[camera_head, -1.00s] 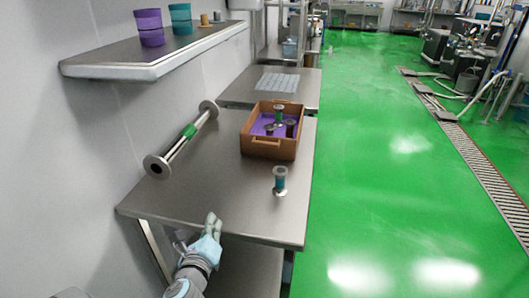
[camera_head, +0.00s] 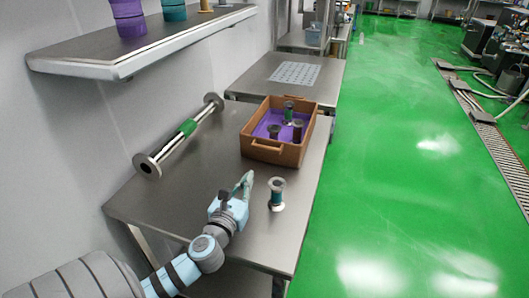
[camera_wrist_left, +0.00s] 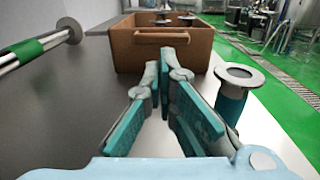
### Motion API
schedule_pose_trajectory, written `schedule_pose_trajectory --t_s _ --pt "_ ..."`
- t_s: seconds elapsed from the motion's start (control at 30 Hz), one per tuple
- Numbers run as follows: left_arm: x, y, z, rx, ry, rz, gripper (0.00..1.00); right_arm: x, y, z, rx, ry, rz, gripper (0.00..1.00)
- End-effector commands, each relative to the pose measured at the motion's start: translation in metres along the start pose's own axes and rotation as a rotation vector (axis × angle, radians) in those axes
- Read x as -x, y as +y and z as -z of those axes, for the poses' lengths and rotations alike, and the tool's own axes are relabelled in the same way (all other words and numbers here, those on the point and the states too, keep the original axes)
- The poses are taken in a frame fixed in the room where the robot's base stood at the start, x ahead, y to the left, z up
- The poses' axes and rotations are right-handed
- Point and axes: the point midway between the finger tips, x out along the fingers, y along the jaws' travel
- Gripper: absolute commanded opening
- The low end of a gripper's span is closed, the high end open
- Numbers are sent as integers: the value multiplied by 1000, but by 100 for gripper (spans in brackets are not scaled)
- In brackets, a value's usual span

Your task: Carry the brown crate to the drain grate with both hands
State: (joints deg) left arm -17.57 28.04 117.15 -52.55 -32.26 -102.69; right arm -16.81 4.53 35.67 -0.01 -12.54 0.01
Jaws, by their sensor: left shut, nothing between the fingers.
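The brown crate (camera_head: 270,152) stands on the steel table, with a purple lining and several metal spool-like parts inside. In the left wrist view the crate (camera_wrist_left: 133,50) is straight ahead, its handle slot facing me. My left gripper (camera_head: 247,178) is shut and empty, above the table just in front of the crate's near side and apart from it. Its fingers also show in the left wrist view (camera_wrist_left: 158,75). The drain grate (camera_head: 503,160) is a long strip in the green floor at the right. My right gripper is not in view.
A flanged spool with a teal middle (camera_head: 277,195) stands upright on the table (camera_head: 190,205), close right of my left gripper. A long flanged pipe with a green band (camera_head: 187,128) lies at the left. A wall shelf (camera_head: 130,55) holds cups. The green floor (camera_head: 400,200) is clear.

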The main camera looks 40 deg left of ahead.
Motion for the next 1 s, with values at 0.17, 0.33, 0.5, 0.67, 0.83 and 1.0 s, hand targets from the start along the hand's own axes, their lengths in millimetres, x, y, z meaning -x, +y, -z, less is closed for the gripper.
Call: schedule_pose_trajectory --t_s 0.17,0.33,0.5,0.67,0.83,1.0 --pt "-38 -2 -2 3 -4 2 0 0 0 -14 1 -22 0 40" --pt "-75 -1 -1 3 -3 0 0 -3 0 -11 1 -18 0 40" --pt "-105 0 0 4 -2 -1 0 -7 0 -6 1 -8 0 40" --pt "-119 0 0 4 -1 0 0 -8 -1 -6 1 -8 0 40" --pt "-121 0 0 3 0 -1 0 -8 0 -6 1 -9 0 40" --pt "-121 0 0 3 0 -1 0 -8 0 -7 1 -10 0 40"
